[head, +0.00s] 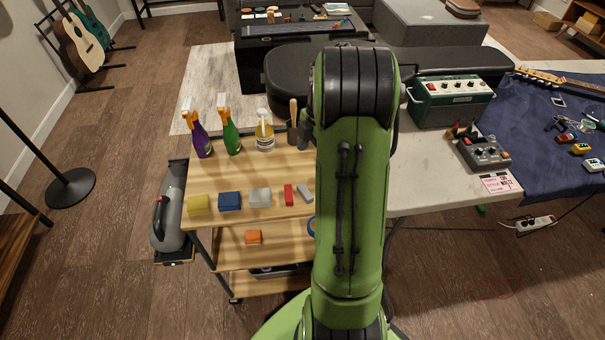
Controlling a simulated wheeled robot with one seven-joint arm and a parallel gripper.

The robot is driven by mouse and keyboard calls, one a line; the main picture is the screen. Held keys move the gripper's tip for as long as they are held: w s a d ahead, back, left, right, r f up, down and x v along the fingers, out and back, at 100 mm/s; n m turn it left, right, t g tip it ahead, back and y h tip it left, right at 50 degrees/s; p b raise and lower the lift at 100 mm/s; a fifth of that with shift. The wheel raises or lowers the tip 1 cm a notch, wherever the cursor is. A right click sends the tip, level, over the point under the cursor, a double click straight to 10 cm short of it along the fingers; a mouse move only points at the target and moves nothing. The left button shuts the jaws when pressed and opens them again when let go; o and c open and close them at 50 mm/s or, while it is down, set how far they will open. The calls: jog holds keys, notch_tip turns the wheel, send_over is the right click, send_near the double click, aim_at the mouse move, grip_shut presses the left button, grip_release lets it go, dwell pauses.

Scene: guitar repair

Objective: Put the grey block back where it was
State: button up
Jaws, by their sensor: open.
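A light grey block (260,197) lies on the top shelf of the wooden cart (230,178), in a row of blocks near its front edge. A smaller, narrow grey block (304,193) lies at the right end of the visible row, close to my arm. I cannot tell which of the two is the task's grey block. My green arm stands in front of the cart's right side and hides that part. My gripper is not visible.
Yellow (199,205), blue (230,201) and red (289,195) blocks share the row. Spray bottles (231,135) stand behind it. An orange block (253,237) lies on the lower shelf. Right of my arm, the table holds a green amplifier (451,101).

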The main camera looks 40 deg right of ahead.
jog(key=s+a+r+m+t+h, duration=0.1)
jog(key=s+a+r+m, duration=0.1)
jog(key=a+r+m, duration=0.5)
jog(key=s+a+r+m+t+h, duration=0.1)
jog(key=s+a+r+t, duration=0.3)
jog(key=a, duration=0.7)
jog(key=s+a+r+m, duration=0.1)
jog(key=s+a+m, duration=0.5)
jog(key=s, duration=0.3)
jog(key=shift+a+m, duration=0.35)
jog(key=shift+m, duration=0.25)
